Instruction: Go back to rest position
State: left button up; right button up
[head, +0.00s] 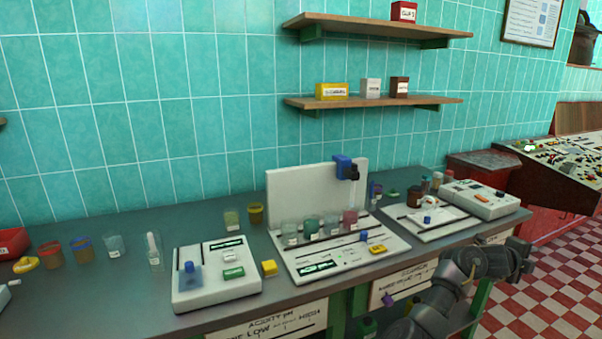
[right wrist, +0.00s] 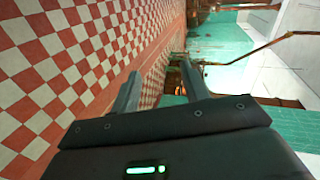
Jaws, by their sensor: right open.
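My right arm (head: 450,285) comes up from the bottom right in the head view, in front of the right end of the counter. I cannot make out its fingers there. In the right wrist view my right gripper (right wrist: 160,88) has its two fingers spread apart, with nothing between them. It points over a red and white checkered floor (right wrist: 45,70), clear of any object. My left arm and gripper are in neither view.
A grey counter (head: 105,300) carries a white device with a blue knob (head: 215,285), a larger station with several beakers (head: 325,255) and another device (head: 482,200). Shelves (head: 375,103) hang on the teal wall. A control console (head: 560,160) stands right. Floor at the right is clear.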

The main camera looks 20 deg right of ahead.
jog(key=w+a+f+n+t+y, duration=0.1)
jog(key=w+a+n+t, duration=0.85)
jog(key=a+n, duration=0.45)
jog(key=a+f+n+t+y, duration=0.1)
jog(key=a+f+n+y, duration=0.4)
jog(key=a, duration=0.3)
jog(key=a+f+n+y, duration=0.2)
jog(key=a+f+n, duration=0.4)
jog(key=a, duration=0.2)
jog(key=s+a+f+n+g+y, duration=0.2)
jog(key=s+a+f+n, duration=0.2)
jog(key=s+a, duration=0.45)
jog(key=s+a+f+n+g+y, duration=0.25)
jog(key=s+a+f+n, duration=0.2)
jog(key=s+a, duration=0.4)
jog(key=s+a+f+n+g+y, duration=0.2)
jog(key=s+a+f+n, duration=0.2)
jog(key=s+a, duration=0.45)
notch_tip(320, 180, down, 26)
jog(key=g, duration=0.1)
jog(key=s+d+f+g, duration=0.1)
jog(key=s+d+f, duration=0.2)
jog(key=s+f, duration=1.1)
jog(key=shift+s+f+p, duration=0.15)
jog(key=shift+s+p, duration=0.3)
jog(key=shift+s, duration=0.3)
